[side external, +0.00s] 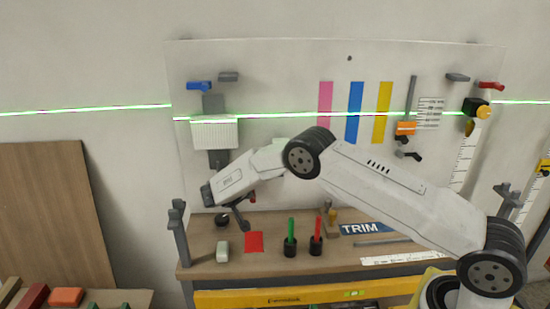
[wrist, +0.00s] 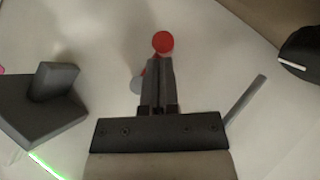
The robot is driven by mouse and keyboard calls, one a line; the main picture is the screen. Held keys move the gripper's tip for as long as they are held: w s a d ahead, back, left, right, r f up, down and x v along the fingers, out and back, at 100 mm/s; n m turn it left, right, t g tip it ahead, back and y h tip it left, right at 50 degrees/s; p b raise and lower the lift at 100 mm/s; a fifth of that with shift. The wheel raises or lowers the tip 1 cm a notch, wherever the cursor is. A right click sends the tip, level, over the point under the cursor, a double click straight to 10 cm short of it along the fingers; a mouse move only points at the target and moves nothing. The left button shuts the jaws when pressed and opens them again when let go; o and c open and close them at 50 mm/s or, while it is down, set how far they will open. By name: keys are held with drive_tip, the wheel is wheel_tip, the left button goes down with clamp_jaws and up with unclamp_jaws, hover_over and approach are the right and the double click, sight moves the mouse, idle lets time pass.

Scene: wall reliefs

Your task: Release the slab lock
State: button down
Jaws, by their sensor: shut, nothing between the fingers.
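A white ribbed slab (side external: 214,133) sits on a dark grey vertical rail (side external: 218,159) on the left of the wall panel. My gripper (side external: 244,222) is below and right of the slab, close to the panel. In the wrist view my gripper (wrist: 160,65) is shut and empty. A red round knob (wrist: 163,42) shows just past its fingertips, with a thin red stem partly hidden behind the fingers. I cannot tell whether they touch. A red end (side external: 252,197) also shows beside the gripper in the side view. No part is clearly marked as the slab lock.
A dark grey stepped block (wrist: 40,105) is left of the fingers. A black dial (wrist: 300,50) with a white mark is upper right. A wooden shelf (side external: 345,268) below carries a green-handled tool (side external: 291,232), a red-handled tool (side external: 317,230) and a red square (side external: 254,242).

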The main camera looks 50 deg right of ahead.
drive_tip(key=shift+s+f, duration=0.1)
drive_tip(key=n+h, duration=0.1)
drive_tip(key=d+n+g+h, duration=0.1)
drive_tip(key=h, duration=0.1)
drive_tip(key=s+n+g+h, duration=0.1)
drive_tip(key=n+h, duration=0.1)
drive_tip(key=shift+s+d+f, duration=0.1)
drive_tip(key=shift+d+f, duration=0.1)
drive_tip(key=shift+f, duration=0.05)
drive_tip(key=shift+s+d, duration=0.6)
idle(1.5)
drive_tip(key=shift+a, duration=0.15)
drive_tip(key=a+r, duration=0.3)
drive_tip(key=r, duration=0.5)
drive_tip(key=shift+w+a, duration=0.15)
drive_tip(key=shift+w, duration=0.15)
